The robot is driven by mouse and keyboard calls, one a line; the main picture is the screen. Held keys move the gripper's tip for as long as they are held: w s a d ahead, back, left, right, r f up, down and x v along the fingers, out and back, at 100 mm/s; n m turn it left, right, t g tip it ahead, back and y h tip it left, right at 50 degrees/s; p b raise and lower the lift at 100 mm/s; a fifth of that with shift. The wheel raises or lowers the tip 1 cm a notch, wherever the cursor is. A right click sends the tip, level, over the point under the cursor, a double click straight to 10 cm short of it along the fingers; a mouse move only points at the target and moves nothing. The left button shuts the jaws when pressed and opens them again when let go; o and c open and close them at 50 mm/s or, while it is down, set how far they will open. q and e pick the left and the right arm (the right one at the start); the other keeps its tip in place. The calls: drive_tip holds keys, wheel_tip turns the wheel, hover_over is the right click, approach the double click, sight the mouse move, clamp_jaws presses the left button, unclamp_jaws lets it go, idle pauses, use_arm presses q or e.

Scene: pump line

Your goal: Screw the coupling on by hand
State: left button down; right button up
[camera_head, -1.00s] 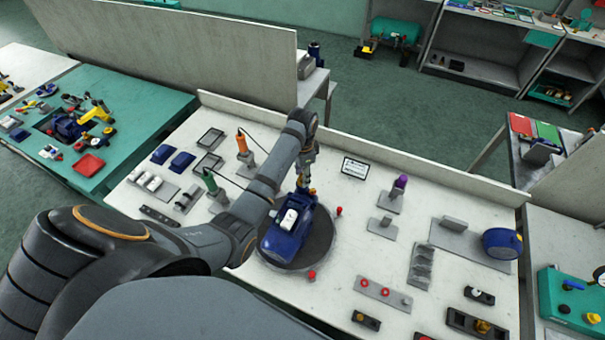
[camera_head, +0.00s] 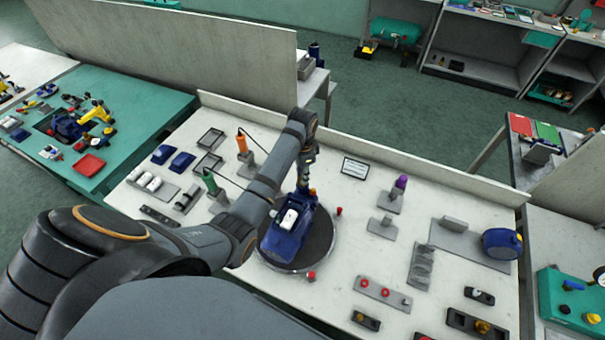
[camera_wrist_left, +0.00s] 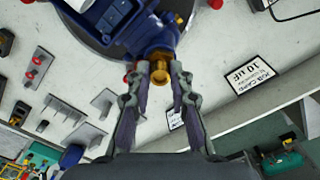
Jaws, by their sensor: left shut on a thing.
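The blue pump (camera_head: 284,245), with a white block (camera_head: 289,219) on top, sits on the dark round turntable (camera_head: 322,240) at the middle of the bench. My left gripper (camera_head: 305,186) reaches down to the pump's far end. In the left wrist view, the brass coupling (camera_wrist_left: 160,74) is at the end of the blue pump body (camera_wrist_left: 152,36). My left gripper (camera_wrist_left: 160,80) is shut on the coupling, one finger on each side. How far the coupling is threaded on cannot be told. My right gripper is not in view.
A green-handled tool (camera_head: 209,182) and an orange-handled tool (camera_head: 242,143) stand left of my arm. A purple-topped holder (camera_head: 398,187) and a red-button plate (camera_head: 383,292) are to the right.

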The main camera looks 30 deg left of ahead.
use_arm(q)
drive_tip(key=m, duration=0.3)
drive_tip(key=shift+f+m, duration=0.1)
drive_tip(key=shift+m, duration=0.2)
drive_tip(key=m, duration=0.3)
drive_tip(key=shift+m, duration=0.3)
drive_tip(key=m, duration=0.3)
drive_tip(key=m, duration=0.3)
drive_tip(key=shift+s+f+m, duration=0.1)
drive_tip(key=shift+m, duration=0.2)
drive_tip(key=c, duration=1.3)
unclamp_jaws()
